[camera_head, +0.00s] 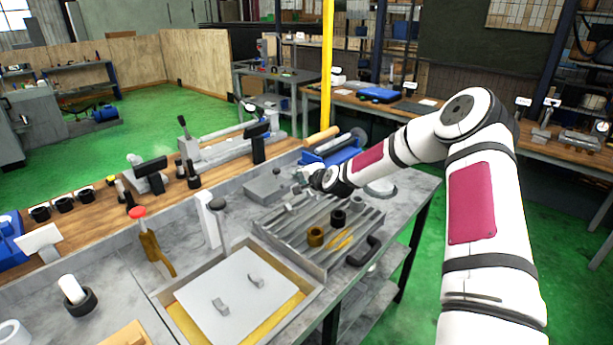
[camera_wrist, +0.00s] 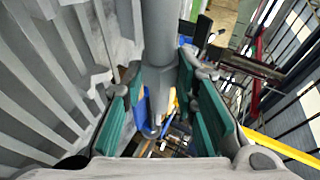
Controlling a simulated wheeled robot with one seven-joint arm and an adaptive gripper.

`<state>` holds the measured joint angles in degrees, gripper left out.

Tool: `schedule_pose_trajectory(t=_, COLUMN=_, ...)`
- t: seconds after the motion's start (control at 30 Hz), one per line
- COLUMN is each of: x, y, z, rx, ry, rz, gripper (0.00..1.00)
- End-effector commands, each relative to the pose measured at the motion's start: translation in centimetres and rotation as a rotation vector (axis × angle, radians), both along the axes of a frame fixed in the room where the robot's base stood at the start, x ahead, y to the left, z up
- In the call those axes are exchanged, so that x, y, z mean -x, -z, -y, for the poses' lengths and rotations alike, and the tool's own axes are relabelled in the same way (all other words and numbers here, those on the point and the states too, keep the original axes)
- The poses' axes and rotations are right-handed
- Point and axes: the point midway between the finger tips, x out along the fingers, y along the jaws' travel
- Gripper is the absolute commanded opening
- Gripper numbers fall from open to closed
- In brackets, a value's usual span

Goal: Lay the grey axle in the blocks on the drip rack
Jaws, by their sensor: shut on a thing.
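My gripper (camera_head: 308,183) is over the far left part of a ribbed grey tray (camera_head: 283,224). In the wrist view its green-padded fingers (camera_wrist: 157,98) are closed on the grey axle (camera_wrist: 160,35), a smooth round bar running lengthwise between them. The axle's lower part is partly hidden by the fingers, and in the head view it is hard to make out.

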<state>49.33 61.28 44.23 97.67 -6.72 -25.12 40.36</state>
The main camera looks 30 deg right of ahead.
Motion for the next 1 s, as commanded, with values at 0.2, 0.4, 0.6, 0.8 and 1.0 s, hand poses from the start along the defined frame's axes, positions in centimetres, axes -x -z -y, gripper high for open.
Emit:
schedule_pose_trajectory(t=0.2, x=0.2, y=-0.2, z=1.0, rx=-0.012, ry=0.071, rz=0.033, gripper=0.00)
schedule_pose_trajectory(t=0.4, x=0.1, y=1.1, z=1.1, rx=-0.015, ry=0.076, rz=0.034, gripper=0.00)
schedule_pose_trajectory(t=0.6, x=0.1, y=3.1, z=1.1, rx=-0.013, ry=0.074, rz=0.032, gripper=0.00)
schedule_pose_trajectory(t=0.8, x=0.1, y=5.1, z=1.1, rx=-0.013, ry=0.074, rz=0.032, gripper=0.00)
schedule_pose_trajectory(t=1.0, x=0.1, y=6.8, z=1.0, rx=-0.013, ry=0.073, rz=0.032, gripper=0.00)
